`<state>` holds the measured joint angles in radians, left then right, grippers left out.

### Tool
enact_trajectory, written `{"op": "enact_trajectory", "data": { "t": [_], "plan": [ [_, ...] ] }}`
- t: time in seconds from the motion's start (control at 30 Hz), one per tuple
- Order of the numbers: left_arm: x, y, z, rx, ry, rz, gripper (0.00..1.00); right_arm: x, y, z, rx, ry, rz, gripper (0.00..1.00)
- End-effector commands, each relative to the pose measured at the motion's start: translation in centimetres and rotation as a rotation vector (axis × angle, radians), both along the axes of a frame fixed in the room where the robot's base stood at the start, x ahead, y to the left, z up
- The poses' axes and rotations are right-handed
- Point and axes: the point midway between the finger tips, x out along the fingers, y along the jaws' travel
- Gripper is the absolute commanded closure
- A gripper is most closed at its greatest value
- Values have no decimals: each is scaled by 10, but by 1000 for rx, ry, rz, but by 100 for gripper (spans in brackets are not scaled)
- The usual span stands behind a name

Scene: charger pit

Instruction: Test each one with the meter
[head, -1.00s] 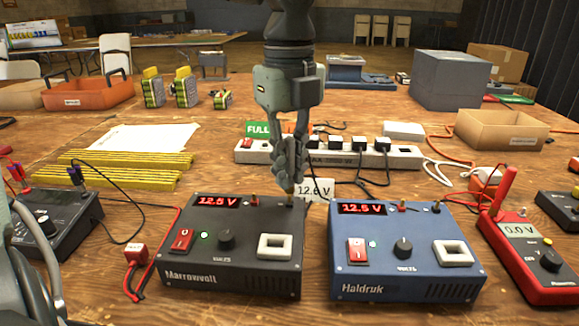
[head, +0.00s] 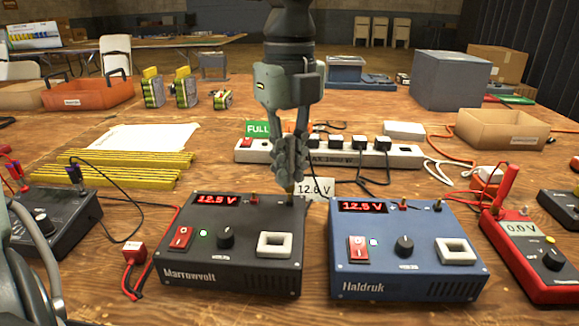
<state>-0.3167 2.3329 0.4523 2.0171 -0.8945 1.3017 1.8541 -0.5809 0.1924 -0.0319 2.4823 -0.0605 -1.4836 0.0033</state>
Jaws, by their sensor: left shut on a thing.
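The black Marrowvolt supply (head: 225,280) and the blue Haldruk supply (head: 405,290) stand side by side at the front. Both displays read 12.5 V. My left gripper (head: 290,178) is above the back right corner of the Marrowvolt, at its right-hand terminal. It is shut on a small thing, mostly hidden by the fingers. A small 12.6 V tag (head: 316,190) shows just right of the fingertips. The red meter (head: 533,262) lies at the right and reads 0.0 V; a red probe (head: 505,186) stands at its upper left. My right gripper is not in view.
A power strip (head: 395,155) with several plugs and a green FULL sign (head: 258,129) stand behind the gripper. A dark box (head: 55,225) with leads is at left, near yellow sticks (head: 120,170). A cardboard tray (head: 500,135) is at back right.

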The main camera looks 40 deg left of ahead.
Motion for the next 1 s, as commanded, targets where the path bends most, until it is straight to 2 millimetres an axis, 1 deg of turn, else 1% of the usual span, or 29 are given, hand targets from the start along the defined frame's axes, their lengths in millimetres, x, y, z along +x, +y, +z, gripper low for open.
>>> {"op": "enact_trajectory", "data": {
  "t": [0.33, 0.63, 1.0],
  "plan": [
    [0, 0, 0, 0, -1, 0, 100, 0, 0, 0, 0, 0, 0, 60],
    [0, 0, 0, 1, -3, 0, 100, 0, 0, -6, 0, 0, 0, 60],
    [0, 0, 1, 0, -1, 0, 100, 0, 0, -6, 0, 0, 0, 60]
  ]
}}
